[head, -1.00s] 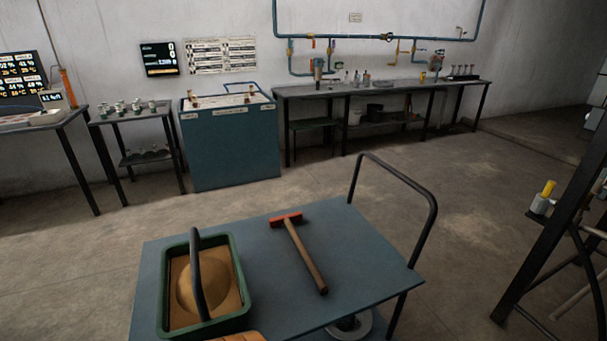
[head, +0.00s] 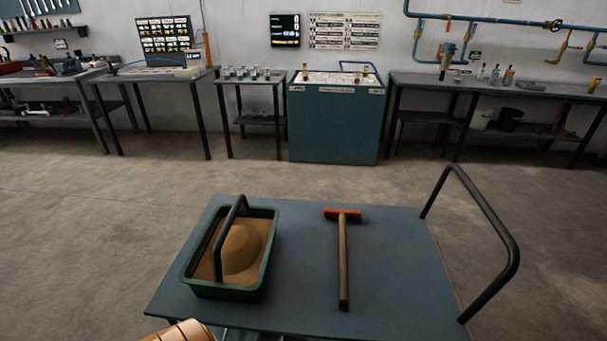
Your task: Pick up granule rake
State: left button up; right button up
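The granule rake (head: 343,258) lies flat on the blue-grey top of a cart (head: 395,280). It has a red head (head: 342,214) at the far end and a brown wooden handle pointing toward me. A green tray (head: 226,292) with a dark arched handle stands to its left on the cart and holds tan granules heaped in a mound.
The cart has a black push handle (head: 500,225) rising at its right end. Benches and a blue cabinet (head: 335,125) line the back wall. Open floor lies between them and the cart.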

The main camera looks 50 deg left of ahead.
aim_at(344, 298)
jog(key=i+l+u, duration=0.1)
jog(key=u, duration=0.3)
jog(key=i+l+u, duration=0.2)
jog(key=u, duration=0.25)
jog(key=i+l+u, duration=0.1)
jog(key=u, duration=0.3)
jog(key=l+u, duration=0.4)
jog(key=i+j, duration=0.05)
jog(key=j, duration=0.05)
